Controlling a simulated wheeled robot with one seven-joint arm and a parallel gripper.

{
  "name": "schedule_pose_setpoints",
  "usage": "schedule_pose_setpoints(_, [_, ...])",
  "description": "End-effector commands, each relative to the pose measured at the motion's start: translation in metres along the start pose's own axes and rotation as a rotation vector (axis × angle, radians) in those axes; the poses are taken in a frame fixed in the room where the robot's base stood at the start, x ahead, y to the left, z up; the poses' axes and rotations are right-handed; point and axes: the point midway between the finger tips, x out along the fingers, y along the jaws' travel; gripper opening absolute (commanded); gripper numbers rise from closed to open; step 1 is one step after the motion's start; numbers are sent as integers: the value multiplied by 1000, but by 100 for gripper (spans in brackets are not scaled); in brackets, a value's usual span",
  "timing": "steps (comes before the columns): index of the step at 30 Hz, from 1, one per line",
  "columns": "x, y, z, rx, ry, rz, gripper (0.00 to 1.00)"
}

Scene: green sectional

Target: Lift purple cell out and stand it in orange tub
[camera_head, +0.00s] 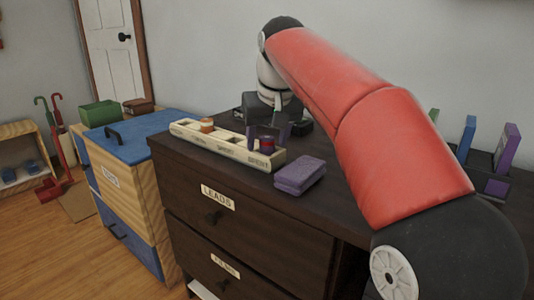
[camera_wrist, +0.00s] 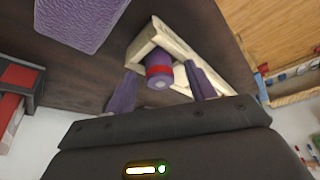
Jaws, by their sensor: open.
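The purple cell (camera_head: 267,145), with a red band, stands upright in the right end compartment of a cream sectioned tray (camera_head: 222,144). My gripper (camera_head: 267,137) is open, with one finger on each side of the cell. In the wrist view my gripper (camera_wrist: 161,84) shows its fingers apart, with visible gaps to the cell. An orange round piece (camera_head: 207,125) sits in the tray's left end; I cannot tell whether it is a tub.
A purple block (camera_head: 300,175) lies on the dark dresser (camera_head: 330,215) just right of the tray. A rack (camera_head: 492,180) with upright coloured pieces stands at the right. A blue-topped cabinet (camera_head: 135,140) with a green box (camera_head: 100,114) stands left.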

Motion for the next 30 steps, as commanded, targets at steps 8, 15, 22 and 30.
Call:
schedule_pose_setpoints(8, [-1,0,0,0,0,0,30])
schedule_pose_setpoints(15, [-1,0,0,0,1,0,3])
schedule_pose_setpoints(22, [-5,0,-2,0,1,0,3])
schedule_pose_setpoints(30, [-51,0,-22,1,3,0,3])
